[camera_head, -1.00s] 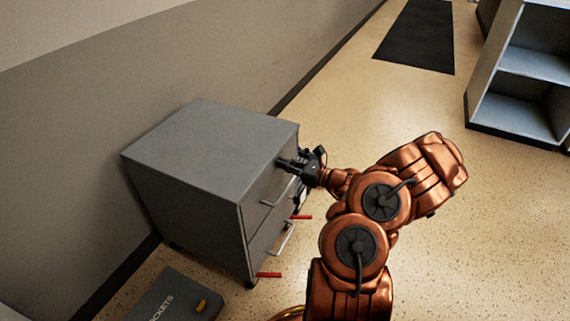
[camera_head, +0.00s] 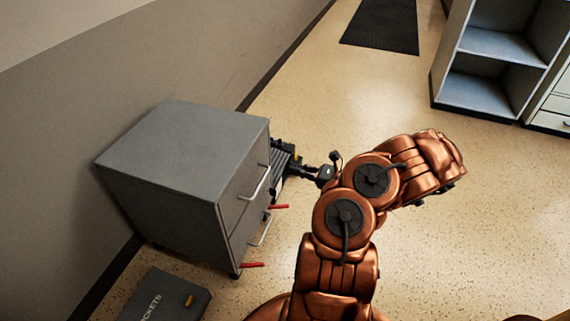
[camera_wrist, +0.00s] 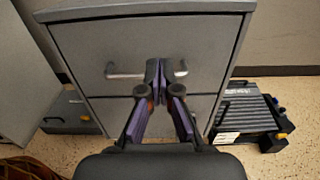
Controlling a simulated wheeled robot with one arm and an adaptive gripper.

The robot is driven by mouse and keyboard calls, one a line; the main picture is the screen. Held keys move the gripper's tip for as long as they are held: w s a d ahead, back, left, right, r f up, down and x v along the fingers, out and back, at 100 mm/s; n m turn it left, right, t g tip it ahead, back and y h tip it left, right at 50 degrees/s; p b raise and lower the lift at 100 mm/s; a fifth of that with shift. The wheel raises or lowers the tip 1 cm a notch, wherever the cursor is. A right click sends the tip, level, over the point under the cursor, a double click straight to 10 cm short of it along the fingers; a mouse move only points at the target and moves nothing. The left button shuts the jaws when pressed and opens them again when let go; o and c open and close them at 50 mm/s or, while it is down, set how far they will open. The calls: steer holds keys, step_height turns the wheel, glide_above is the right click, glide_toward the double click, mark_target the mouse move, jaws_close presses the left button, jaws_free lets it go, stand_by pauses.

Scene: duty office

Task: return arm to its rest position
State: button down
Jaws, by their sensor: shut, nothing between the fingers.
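My gripper (camera_head: 297,169) is at the right of the grey cabinet in the head view, at about the height of its upper drawer. In the wrist view my gripper (camera_wrist: 160,75) has its two dark purple-tinted fingers together and empty. They point at the cabinet front (camera_wrist: 85,50) and hide the middle of the upper drawer's handle (camera_wrist: 124,74). The fingers look apart from the handle, though the gap is hard to judge. Both drawers look shut. My copper-coloured arm is bent above the floor right of the cabinet.
An open shelf unit (camera_head: 490,85) stands back right. Floor between is clear.

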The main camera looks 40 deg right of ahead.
steer(key=shift+s+d, duration=0.1)
steer(key=shift+s, duration=0.15)
steer(key=w+a+r+n+g+y+p, duration=0.25)
steer(key=a+r+n+g+p, duration=0.35)
steer(key=a+r, duration=0.55)
steer(key=w+a+r+n+g+y+p, duration=0.1)
steer(key=a+r+n+g+y+p, duration=0.25)
steer(key=a+r+n, duration=0.6)
steer(key=s+a+r+n+g+h+p, duration=0.1)
steer(key=s+a+r+n+g+p, duration=0.25)
steer(key=a+r, duration=0.3)
steer(key=s+a+r+n+g+h+p, duration=0.2)
steer(key=s+a+r+g, duration=0.25)
steer(key=a, duration=0.35)
steer(key=s+d+r+n+h+p, duration=0.1)
steer(key=s+r+n+h+p, duration=0.3)
steer(key=s, duration=0.5)
steer(key=s+d+r+n+h+p, duration=0.2)
steer(key=s+r+n+h+p, duration=0.3)
steer(key=s+r+h+p, duration=0.2)
step_height(320, 180, up, 3)
steer(key=s+p, duration=0.1)
steer(key=s, duration=0.1)
steer(key=shift+s+n+p, duration=0.3)
steer(key=shift+s+p, duration=0.1)
